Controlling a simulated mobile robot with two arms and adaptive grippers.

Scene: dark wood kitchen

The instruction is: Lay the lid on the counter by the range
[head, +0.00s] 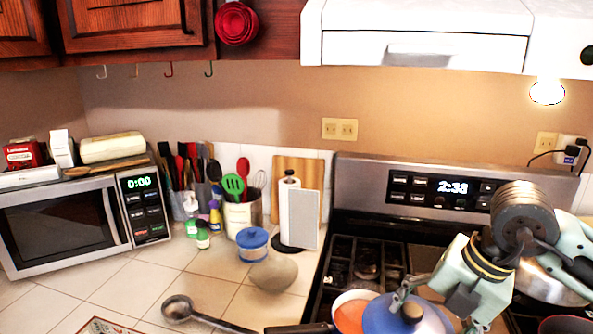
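A blue lid (385,318) with a grey knob (411,312) is at the bottom edge, at the front left of the range. It partly covers a pan with orange contents (350,312), which shows on its left side. I cannot tell whether the lid rests on the pan or is held above it. My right gripper (432,304) comes in from the right, directly over the lid, with one finger by the knob. Its grip is unclear, and the lower part is cut off. My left gripper is out of view. The tiled counter (225,292) lies left of the range.
A ladle (178,308) and a beige rounded object (273,275) lie on the counter near the range. A blue-lidded jar (252,246), a paper towel holder (297,217) and utensil crocks stand behind. A microwave (75,225) is at left. Bare tile shows between ladle and range.

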